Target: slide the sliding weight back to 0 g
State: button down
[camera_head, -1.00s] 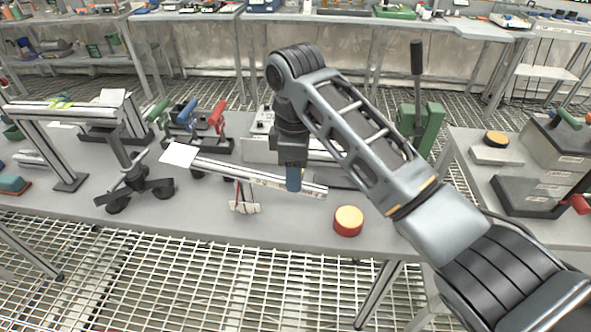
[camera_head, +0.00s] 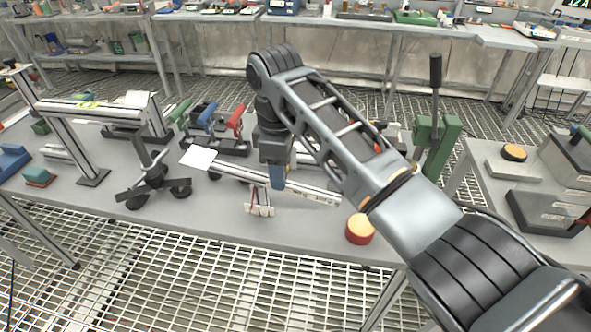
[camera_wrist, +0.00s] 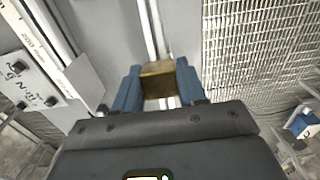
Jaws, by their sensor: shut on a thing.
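The balance beam (camera_head: 315,193) is a long light bar above the bench, running from a white square plate (camera_head: 197,158) on the left to a free end on the right. My gripper (camera_head: 277,178) points down at about the middle of the beam. In the wrist view its blue fingers (camera_wrist: 158,88) are shut on a brass block, the sliding weight (camera_wrist: 158,72), with the rail running beyond it. In the head view the weight is hidden by my gripper. A printed scale strip (camera_wrist: 32,35) shows at the upper left in the wrist view; its reading at the weight cannot be told.
A small white stand (camera_head: 259,206) is below the beam. A red and yellow round block (camera_head: 360,229) sits at the bench's front edge. A black-footed stand (camera_head: 153,182) is to the left, and a green lever press (camera_head: 435,140) behind right.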

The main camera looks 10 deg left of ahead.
jog(key=shift+a+r, duration=0.1)
jog(key=shift+a, duration=0.1)
jog(key=c, duration=0.7)
grip_release()
notch_tip(320, 180, up, 8)
jog(key=shift+f, duration=0.1)
